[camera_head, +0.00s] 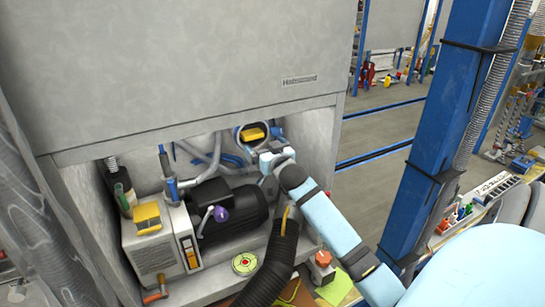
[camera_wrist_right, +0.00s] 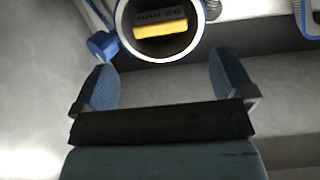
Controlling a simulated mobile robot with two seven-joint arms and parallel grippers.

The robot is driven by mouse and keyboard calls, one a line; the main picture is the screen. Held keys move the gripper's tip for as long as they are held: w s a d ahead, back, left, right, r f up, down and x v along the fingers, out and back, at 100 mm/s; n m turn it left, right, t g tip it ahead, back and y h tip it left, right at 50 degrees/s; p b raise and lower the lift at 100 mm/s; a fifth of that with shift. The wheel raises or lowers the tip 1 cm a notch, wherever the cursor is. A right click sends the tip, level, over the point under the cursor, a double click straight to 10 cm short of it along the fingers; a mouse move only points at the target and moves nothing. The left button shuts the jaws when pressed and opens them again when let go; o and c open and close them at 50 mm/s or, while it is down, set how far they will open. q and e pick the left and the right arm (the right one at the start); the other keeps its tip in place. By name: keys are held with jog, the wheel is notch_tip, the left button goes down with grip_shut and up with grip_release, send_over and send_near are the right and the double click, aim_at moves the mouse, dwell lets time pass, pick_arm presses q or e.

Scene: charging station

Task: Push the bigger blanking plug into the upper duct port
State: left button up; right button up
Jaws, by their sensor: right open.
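My right gripper (camera_head: 268,160) reaches into the cabinet opening, just below a round port (camera_head: 253,133) with a pale rim. In the right wrist view the gripper (camera_wrist_right: 165,85) has its two blue fingers wide apart with nothing between them. The round port (camera_wrist_right: 122,30) is beyond the fingertips, toward the top of the picture. A yellow and dark block (camera_wrist_right: 160,29) with lettering sits inside its rim; it also shows in the head view (camera_head: 253,134). I cannot tell whether this block is the bigger blanking plug. No other plug is clearly recognizable. My left gripper is not in view.
A black motor (camera_head: 235,207) and a pale box (camera_head: 160,250) with a yellow block (camera_head: 147,217) on it fill the cabinet's left and middle. A black corrugated hose (camera_head: 273,268) runs up beside my right arm. Blue fittings flank the port.

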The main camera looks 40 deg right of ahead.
jog(key=v, duration=0.4)
jog(key=shift+s+a, duration=0.15)
jog(key=shift+s, duration=0.25)
jog(key=shift+f, duration=0.1)
jog(key=s+a+f+n+g+y+p, duration=0.1)
jog(key=s+a+f+n+y+p, duration=0.1)
jog(key=s+a+f, duration=0.35)
jog(key=s+a+f+n+g+y+p, duration=0.2)
jog(key=a+f+y, duration=0.1)
jog(key=a+f, duration=0.5)
jog(key=s+a+f+n+g+y+p, duration=0.1)
jog(key=s+a+f, duration=0.3)
jog(key=s+a, duration=0.4)
jog(key=s+a+f+n+g+y+p, duration=0.1)
jog(key=s+a+f+g+y+p, duration=0.1)
jog(key=s+a, duration=0.7)
notch_tip(320, 180, down, 3)
jog(key=shift+r+n+y+p, duration=0.2)
jog(key=shift+n+y+p, duration=0.15)
jog(key=shift+p, duration=0.2)
